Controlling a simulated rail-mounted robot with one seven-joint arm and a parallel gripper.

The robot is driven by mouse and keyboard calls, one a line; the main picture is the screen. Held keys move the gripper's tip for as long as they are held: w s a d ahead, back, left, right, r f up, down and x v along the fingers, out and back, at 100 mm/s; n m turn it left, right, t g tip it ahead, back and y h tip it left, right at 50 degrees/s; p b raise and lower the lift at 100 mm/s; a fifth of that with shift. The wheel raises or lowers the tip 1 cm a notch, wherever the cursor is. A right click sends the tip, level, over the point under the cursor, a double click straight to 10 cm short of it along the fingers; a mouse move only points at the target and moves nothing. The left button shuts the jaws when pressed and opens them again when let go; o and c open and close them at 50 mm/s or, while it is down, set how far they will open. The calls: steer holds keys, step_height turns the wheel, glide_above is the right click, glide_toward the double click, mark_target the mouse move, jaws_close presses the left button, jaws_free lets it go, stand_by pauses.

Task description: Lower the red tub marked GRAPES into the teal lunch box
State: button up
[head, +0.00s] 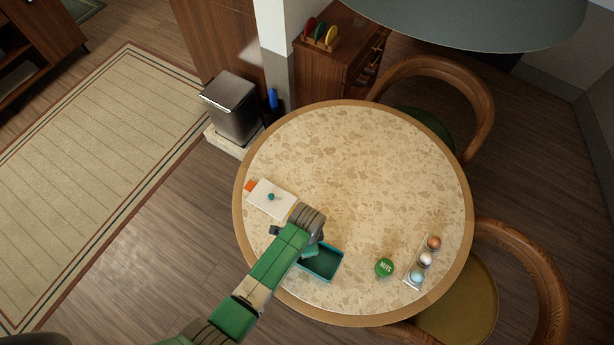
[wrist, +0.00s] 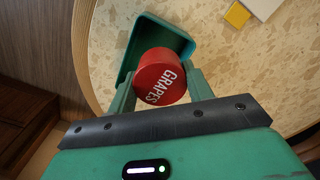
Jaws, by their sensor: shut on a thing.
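The red tub marked GRAPES (wrist: 160,78) is between the two fingers of my gripper (wrist: 161,88) in the wrist view, its lettered lid facing the camera. My gripper is shut on it. The teal lunch box (wrist: 165,28) lies just beyond the tub in that view, and the tub overlaps part of its opening. In the head view the lunch box (head: 325,270) sits near the front edge of the round table, with my arm covering its left part. The red tub is hidden there. I cannot tell how high the tub is above the box floor.
A white slab with a teal knob (head: 270,197) lies left on the table (head: 350,150). A green tub marked NUTS (head: 384,267) stands right of the lunch box, beside a tray (head: 409,283) of round items. The table's back half is clear. Chairs stand at the right.

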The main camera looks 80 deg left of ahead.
steer(key=shift+f, duration=0.1)
steer(key=shift+f+b, duration=2.1)
steer(key=shift+f, duration=0.5)
steer(key=shift+f+b, duration=2.05)
steer(key=shift+f, duration=0.5)
steer(key=o, duration=1.1)
steer(key=shift+r, duration=0.2)
step_height(320, 180, up, 8)
steer(key=shift+f+p, duration=0.25)
steer(key=shift+p, duration=0.65)
